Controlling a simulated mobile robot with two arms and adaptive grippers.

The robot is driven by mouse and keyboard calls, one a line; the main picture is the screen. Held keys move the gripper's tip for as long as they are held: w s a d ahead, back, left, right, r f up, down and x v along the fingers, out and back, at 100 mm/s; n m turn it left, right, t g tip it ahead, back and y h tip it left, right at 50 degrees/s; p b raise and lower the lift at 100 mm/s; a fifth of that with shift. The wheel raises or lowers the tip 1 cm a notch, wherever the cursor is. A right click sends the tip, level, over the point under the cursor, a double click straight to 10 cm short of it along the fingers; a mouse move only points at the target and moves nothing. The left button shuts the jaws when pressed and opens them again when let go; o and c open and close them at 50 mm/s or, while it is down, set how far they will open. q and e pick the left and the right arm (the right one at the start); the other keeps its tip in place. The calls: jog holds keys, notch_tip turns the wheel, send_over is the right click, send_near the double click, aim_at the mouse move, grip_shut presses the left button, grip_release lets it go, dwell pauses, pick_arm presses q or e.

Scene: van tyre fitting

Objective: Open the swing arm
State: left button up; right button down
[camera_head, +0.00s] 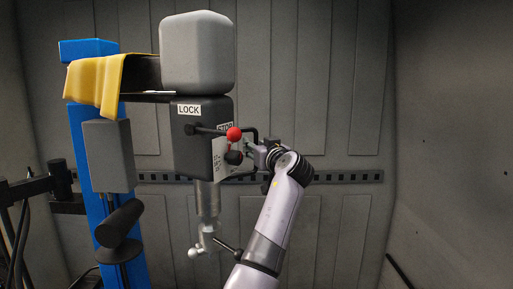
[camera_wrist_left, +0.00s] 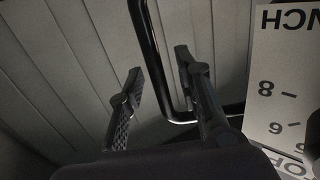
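The swing arm's dark head box (camera_head: 188,150) carries a "LOCK" label and a grey rounded cap (camera_head: 197,52). A metal shaft (camera_head: 208,200) hangs below it. A black tubular handle (camera_head: 250,131) stands out on the box's right side; it shows close up in the left wrist view (camera_wrist_left: 152,50). My left gripper (camera_head: 251,149) is at this handle. In the left wrist view its fingers (camera_wrist_left: 158,68) are apart, with the bar passing between them in the picture; contact is unclear. My right gripper is not in view.
A red-ball lever (camera_head: 234,134) and a dark knob (camera_head: 234,157) sit close to the gripper. A blue column (camera_head: 98,190) stands left, with a yellow cloth (camera_head: 97,82) over the arm. A white scale panel (camera_wrist_left: 278,85) is beside the handle. Room at right looks free.

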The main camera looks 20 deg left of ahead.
pick_arm(q)
jog(key=shift+s+d, duration=0.15)
jog(key=v, duration=1.1)
jog(key=shift+s+d, duration=0.2)
jog(key=shift+d, duration=0.05)
